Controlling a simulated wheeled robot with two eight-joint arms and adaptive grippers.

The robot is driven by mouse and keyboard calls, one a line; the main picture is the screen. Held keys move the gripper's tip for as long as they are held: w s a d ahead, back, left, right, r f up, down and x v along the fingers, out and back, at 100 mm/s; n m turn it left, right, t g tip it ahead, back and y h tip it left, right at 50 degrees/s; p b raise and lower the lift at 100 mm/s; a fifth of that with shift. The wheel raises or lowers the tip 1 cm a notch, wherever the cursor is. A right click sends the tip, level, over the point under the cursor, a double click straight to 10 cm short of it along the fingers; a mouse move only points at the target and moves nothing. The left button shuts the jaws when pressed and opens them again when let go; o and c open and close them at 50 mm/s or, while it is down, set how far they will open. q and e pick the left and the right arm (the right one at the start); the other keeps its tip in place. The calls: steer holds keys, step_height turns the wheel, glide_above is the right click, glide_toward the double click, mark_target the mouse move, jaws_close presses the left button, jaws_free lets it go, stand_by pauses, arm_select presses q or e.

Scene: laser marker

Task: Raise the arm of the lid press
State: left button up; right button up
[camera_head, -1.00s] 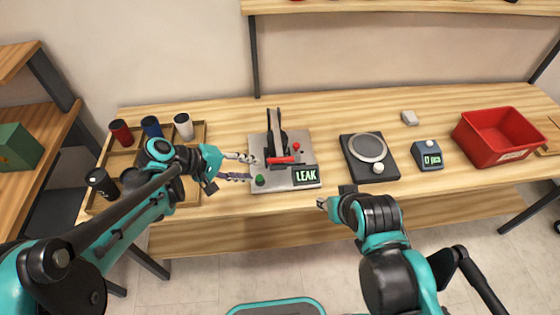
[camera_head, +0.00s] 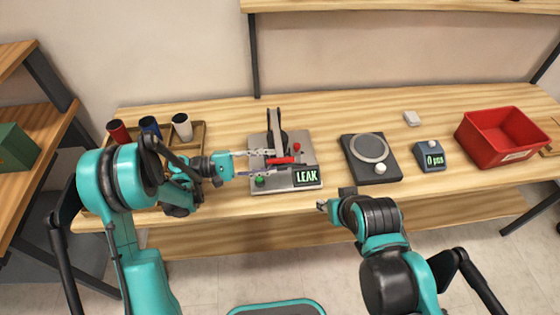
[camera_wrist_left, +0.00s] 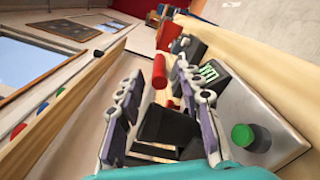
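The lid press (camera_head: 308,158) is a grey plate with a dark upright lever, a red handle bar (camera_head: 282,160), a green button (camera_head: 260,181), a red button (camera_head: 297,147) and a display reading "LEAK". My left gripper (camera_head: 272,163) is open over the press, its fingers at the red handle. In the left wrist view the red handle (camera_wrist_left: 160,72) shows between the spread fingers (camera_wrist_left: 160,85); contact cannot be told. My right gripper (camera_head: 323,205) is at the table's front edge, away from the press; its fingers are too small to judge.
A wooden tray (camera_head: 200,132) with red, blue and white cups stands left, partly hidden by my left arm. Right of the press are a black round-plate device (camera_head: 385,170), a small display unit (camera_head: 430,155), a white block (camera_head: 411,118) and a red bin (camera_head: 500,137).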

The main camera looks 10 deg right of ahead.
mark_target(280, 159)
arm_select(q)
steer(key=d, duration=0.4)
steer(key=shift+d+b, duration=0.1)
steer(key=shift+b, duration=0.3)
jaws_close()
steer(key=shift+r, duration=0.3)
